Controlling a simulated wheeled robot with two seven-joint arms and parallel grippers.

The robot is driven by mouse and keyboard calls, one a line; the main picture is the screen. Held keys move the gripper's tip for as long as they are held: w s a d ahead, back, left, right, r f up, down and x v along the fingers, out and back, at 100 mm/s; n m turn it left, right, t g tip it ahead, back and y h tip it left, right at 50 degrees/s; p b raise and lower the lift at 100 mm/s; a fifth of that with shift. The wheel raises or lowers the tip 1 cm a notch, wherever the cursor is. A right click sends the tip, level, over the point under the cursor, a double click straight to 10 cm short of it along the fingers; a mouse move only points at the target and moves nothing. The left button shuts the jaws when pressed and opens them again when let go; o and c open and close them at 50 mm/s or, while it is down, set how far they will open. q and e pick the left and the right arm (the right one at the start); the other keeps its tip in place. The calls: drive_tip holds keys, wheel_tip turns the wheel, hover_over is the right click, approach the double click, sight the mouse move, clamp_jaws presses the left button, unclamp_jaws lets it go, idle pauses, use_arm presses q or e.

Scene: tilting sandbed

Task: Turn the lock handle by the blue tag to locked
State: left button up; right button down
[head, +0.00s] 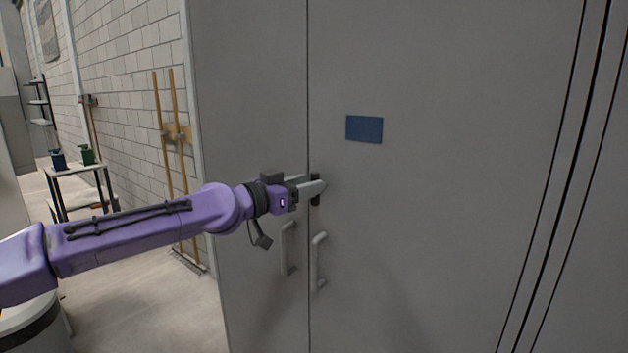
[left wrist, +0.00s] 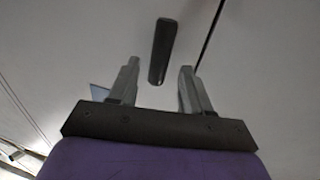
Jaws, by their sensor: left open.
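The blue tag (head: 364,129) is a flat rectangle on the right-hand grey cabinet door (head: 440,200). The lock handle (head: 316,201) is a small dark lever below and left of the tag, beside the door seam. It looks upright, and my gripper hides its middle. My left gripper (head: 310,187) reaches in from the left at the handle. In the left wrist view the open fingers (left wrist: 160,68) stand on either side of the dark handle (left wrist: 163,48); I cannot tell whether they touch it. A corner of the blue tag (left wrist: 99,92) shows behind one finger. My right gripper is out of view.
Two pale pull handles, left (head: 288,250) and right (head: 319,262), stick out below my gripper on either side of the seam. Wooden-handled tools (head: 170,130) hang on the brick wall at left. A small table (head: 75,170) stands farther back.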

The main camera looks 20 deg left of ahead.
use_arm(q)
drive_tip(key=x, duration=0.3)
drive_tip(key=shift+d, duration=0.15)
clamp_jaws()
